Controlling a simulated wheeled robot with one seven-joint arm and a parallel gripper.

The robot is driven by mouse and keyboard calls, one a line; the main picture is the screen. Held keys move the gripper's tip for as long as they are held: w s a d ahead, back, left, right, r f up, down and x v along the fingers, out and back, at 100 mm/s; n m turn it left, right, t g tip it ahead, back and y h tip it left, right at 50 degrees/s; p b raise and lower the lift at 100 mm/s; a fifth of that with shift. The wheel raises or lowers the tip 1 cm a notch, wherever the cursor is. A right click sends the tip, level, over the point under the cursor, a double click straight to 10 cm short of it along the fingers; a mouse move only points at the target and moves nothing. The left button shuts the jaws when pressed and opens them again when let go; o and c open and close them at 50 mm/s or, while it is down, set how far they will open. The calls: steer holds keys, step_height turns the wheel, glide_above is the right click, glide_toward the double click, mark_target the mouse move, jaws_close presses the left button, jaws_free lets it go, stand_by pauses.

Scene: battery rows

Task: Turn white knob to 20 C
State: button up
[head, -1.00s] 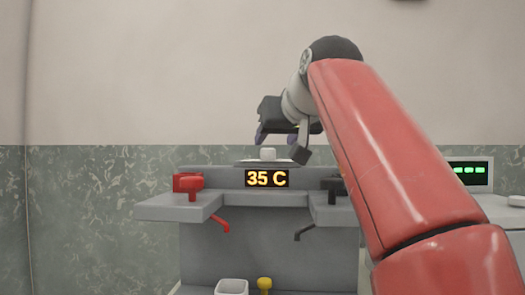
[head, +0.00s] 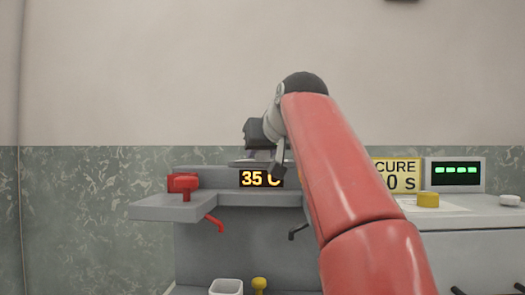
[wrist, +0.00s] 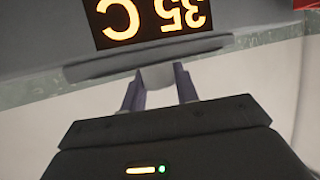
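The white knob (wrist: 157,76) shows in the wrist view between the two purple-grey fingers of my gripper (wrist: 159,82). A finger stands on each side of it with no clear gap, but I cannot tell whether they press on it. In the head view my gripper (head: 250,153) is low over the top of the grey station, and the knob is hidden there. The display (head: 258,179) reads 35 C in amber, its right end partly covered by my arm. It shows upside down in the wrist view (wrist: 150,17).
A red knob (head: 183,183) and red lever (head: 213,223) are on the station's left side. A black lever (head: 297,231) is near my arm. A white cup (head: 226,287) and yellow knob (head: 259,284) are below. A yellow sign (head: 397,175) and green-lit display (head: 456,173) stand right.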

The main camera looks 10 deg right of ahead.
steer(key=c, duration=0.4)
steer(key=shift+o, duration=0.2)
steer(key=shift+n+y+p, duration=0.3)
steer(key=shift+p, duration=0.05)
steer(key=n+y+p, duration=0.2)
steer(key=shift+d+r+g+y+p, duration=0.15)
steer(key=shift+r+g+y+p, duration=0.05)
steer(key=shift+g+y+p, duration=0.2)
steer(key=n+g+y+p, duration=0.1)
steer(key=n+y+p, duration=0.1)
steer(key=n+y, duration=0.1)
steer(key=shift+f+n+g+y+p, duration=0.15)
steer(key=shift+n+g+y+p, duration=0.55)
steer(key=shift+n+y, duration=0.15)
steer(key=shift+n, duration=0.25)
